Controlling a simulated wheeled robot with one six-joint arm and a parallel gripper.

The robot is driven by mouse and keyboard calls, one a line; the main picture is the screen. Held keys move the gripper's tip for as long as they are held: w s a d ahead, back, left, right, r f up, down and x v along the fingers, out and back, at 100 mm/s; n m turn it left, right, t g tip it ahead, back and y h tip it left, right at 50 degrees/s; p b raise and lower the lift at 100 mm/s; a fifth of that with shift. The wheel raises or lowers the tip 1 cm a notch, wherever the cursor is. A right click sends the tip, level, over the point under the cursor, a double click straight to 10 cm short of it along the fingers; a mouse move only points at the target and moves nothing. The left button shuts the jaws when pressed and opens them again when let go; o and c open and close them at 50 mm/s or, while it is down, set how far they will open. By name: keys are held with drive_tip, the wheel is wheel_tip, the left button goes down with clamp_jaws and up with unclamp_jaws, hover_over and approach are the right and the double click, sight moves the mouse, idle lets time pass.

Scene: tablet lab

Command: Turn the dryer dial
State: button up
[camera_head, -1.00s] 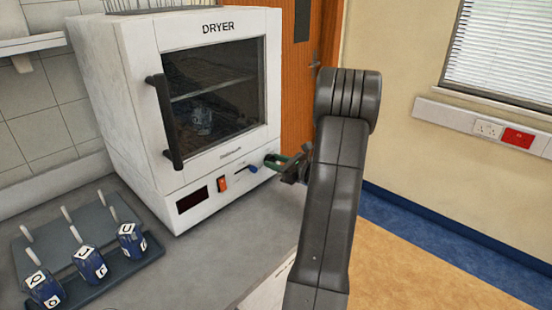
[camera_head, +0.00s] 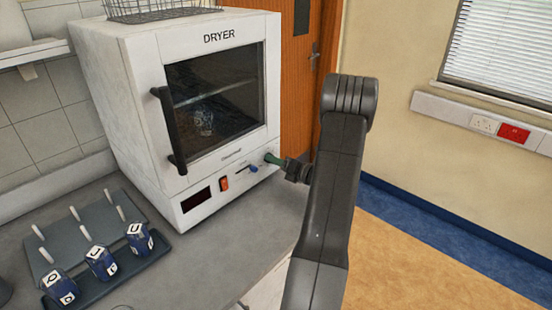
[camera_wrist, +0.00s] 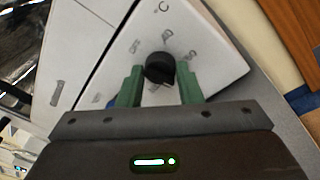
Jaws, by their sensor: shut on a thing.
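The white dryer (camera_head: 210,190) stands on the grey bench, its glass door closed. Its dial (camera_wrist: 159,67) is a round black knob on the lower front panel, with printed marks around it in the wrist view. My gripper (camera_wrist: 162,82) has its green fingers on either side of the dial, shut on it. In the head view my gripper (camera_head: 272,159) reaches the panel's right end from the right, and the dial is mostly hidden there. A blue lever (camera_head: 247,169) and an orange switch (camera_head: 223,183) sit left of the dial, with a dark display (camera_head: 196,200) further left.
A dark rack (camera_head: 130,262) with several blue labelled bottles stands on the bench at lower left. A wire basket (camera_head: 160,10) sits on top of the dryer. The bench (camera_head: 215,255) in front of the dryer is clear. A wooden door (camera_head: 296,85) is behind.

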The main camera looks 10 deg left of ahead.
drive_tip(key=shift+m+p, duration=0.35)
drive_tip(key=shift+m, duration=0.45)
drive_tip(key=shift+f, duration=0.1)
drive_tip(key=o, duration=1)
drive_tip(key=shift+c, duration=0.2)
drive_tip(key=shift+d, duration=0.1)
drive_tip(key=b+v, duration=0.3)
drive_tip(key=v, duration=1)
drive_tip(key=shift+s+d, duration=0.2)
drive_tip(key=shift+d, duration=0.1)
drive_tip(key=shift+a, duration=0.1)
